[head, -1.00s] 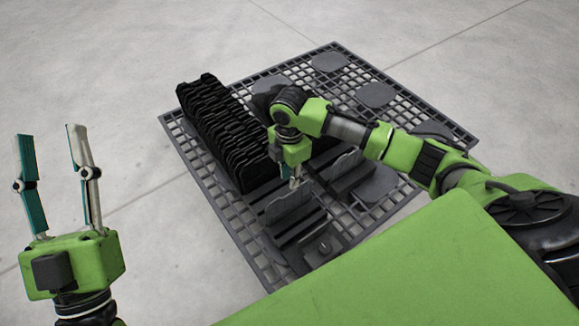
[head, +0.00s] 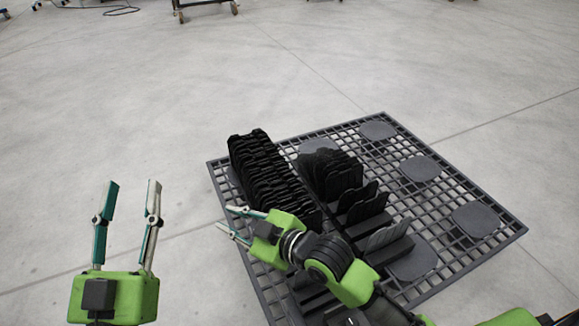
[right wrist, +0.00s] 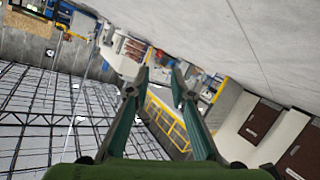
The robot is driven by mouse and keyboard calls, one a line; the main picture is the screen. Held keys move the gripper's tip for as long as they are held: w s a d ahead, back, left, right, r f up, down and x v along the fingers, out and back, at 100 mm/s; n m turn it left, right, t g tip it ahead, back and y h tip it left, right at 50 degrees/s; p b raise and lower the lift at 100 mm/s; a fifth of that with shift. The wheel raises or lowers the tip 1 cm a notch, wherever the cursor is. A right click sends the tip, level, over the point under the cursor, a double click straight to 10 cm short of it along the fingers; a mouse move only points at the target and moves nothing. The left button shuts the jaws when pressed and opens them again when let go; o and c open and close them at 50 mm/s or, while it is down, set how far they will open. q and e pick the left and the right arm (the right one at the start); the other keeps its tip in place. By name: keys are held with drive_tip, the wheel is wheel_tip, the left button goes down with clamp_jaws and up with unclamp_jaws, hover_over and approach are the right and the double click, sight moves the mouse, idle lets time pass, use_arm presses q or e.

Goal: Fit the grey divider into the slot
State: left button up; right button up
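The front left rack, where a grey divider stood earlier, is now mostly hidden behind my right arm. My right gripper (head: 223,216) is open and empty, its fingers pointing left beside the black row. In the right wrist view its fingers (right wrist: 160,74) are spread with nothing between them. My left gripper (head: 133,184) is open and empty, pointing up, left of the pallet and away from it.
A long row of black dividers (head: 265,170) stands on the pallet's left part. Shorter black ones (head: 332,174) stand to its right. Round dark plates (head: 420,169) lie along the right side.

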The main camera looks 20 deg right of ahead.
drive_tip(key=s+d+r+m+t+h, duration=0.1)
drive_tip(key=s+d+r+m+t, duration=0.1)
drive_tip(key=r, duration=0.4)
drive_tip(key=s+d+r+m+t, duration=0.3)
drive_tip(key=d+r+m+t, duration=0.1)
drive_tip(key=r, duration=0.3)
drive_tip(key=s+d+r+m+t+h, duration=0.1)
drive_tip(key=s+d+r+m+t, duration=0.1)
drive_tip(key=r, duration=0.5)
drive_tip(key=d+m+t, duration=0.1)
drive_tip(key=d+t, duration=0.1)
drive_tip(key=shift+s+d+h, duration=0.3)
drive_tip(key=shift+s+d, duration=0.05)
drive_tip(key=shift+d, duration=0.05)
